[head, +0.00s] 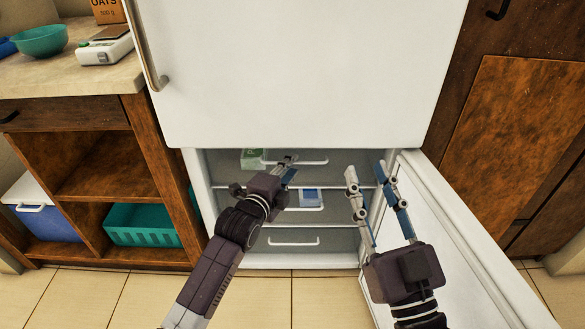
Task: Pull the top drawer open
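The lower compartment of a white fridge stands open and shows stacked clear-fronted drawers. The top drawer (338,172) has a white bar handle (318,161) and looks pushed in. My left gripper (288,163) is at this handle and overlaps its left and middle part. Its fingers look close together, but whether they are closed around the bar is hidden. My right gripper (368,172) is open and empty, to the right of the handle, by the compartment's right side.
A green packet (251,158) and a blue-and-white item (311,197) show in the drawers. A lower drawer has its own handle (293,243). The open lower door (470,240) stands at the right, the closed upper door (300,70) above. Wooden shelving (95,165) is at left.

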